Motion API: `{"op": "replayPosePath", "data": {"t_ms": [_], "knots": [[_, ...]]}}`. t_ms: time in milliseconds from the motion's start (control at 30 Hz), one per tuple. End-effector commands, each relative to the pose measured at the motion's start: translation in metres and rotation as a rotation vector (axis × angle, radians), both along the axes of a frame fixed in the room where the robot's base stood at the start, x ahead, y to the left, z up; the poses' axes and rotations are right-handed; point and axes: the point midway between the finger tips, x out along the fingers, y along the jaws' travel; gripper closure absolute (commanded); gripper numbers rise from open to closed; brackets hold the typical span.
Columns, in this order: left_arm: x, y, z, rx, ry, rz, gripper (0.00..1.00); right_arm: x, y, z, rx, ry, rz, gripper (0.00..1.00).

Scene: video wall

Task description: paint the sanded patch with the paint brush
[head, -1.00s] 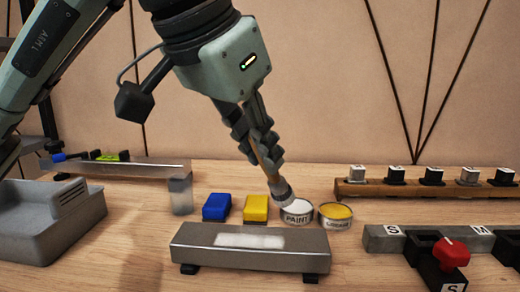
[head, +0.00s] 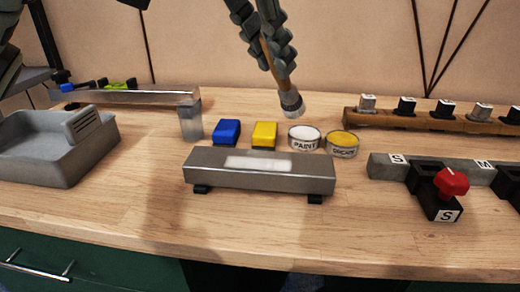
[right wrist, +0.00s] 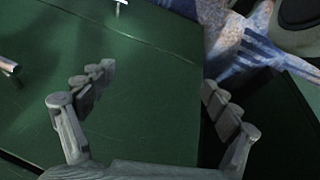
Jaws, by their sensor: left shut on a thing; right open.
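My left gripper (head: 268,52) is shut on the handle of the paint brush (head: 289,97). The brush hangs tilted, its pale bristles down, and appears above the paint tin (head: 304,138), which is labelled PAINT and holds white. The sanded patch (head: 258,163) is a pale rectangle on the top of a grey metal bar (head: 310,172) on two black feet, in front of the tin. My right gripper (right wrist: 158,95) is open and empty in the right wrist view, in front of a green cabinet face.
A second tin (head: 342,143) with yellow content stands right of the paint. Blue (head: 227,131) and yellow (head: 264,134) blocks and a clear jar (head: 190,120) stand behind the bar. A grey tray (head: 60,150) is at left, a red-knobbed fixture (head: 450,183) at right. The front tabletop is clear.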

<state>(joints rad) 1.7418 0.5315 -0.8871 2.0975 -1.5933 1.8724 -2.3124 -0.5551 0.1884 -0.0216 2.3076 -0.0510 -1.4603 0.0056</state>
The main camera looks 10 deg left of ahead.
Motion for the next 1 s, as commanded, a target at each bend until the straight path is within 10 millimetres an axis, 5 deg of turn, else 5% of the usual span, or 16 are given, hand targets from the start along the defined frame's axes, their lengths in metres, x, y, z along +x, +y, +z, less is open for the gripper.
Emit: {"op": "replayPosePath", "data": {"t_ms": [467, 800, 1000], "knots": [[0.0, 0.0, 0.0, 0.0, 0.0, 0.0, 1.0, 0.0, 0.0, -0.001, 0.0, 0.001, 0.0, 0.11], [0.0, 0.0, 0.0, 0.0, 0.0, 0.0, 1.0, 0.004, 0.001, -0.026, 0.009, 0.011, 0.002, 0.11], [0.018, -0.001, -0.011, -0.013, 0.023, -0.013, 1.0, 0.003, 0.0, -0.019, 0.005, 0.005, 0.002, 0.11]]}}
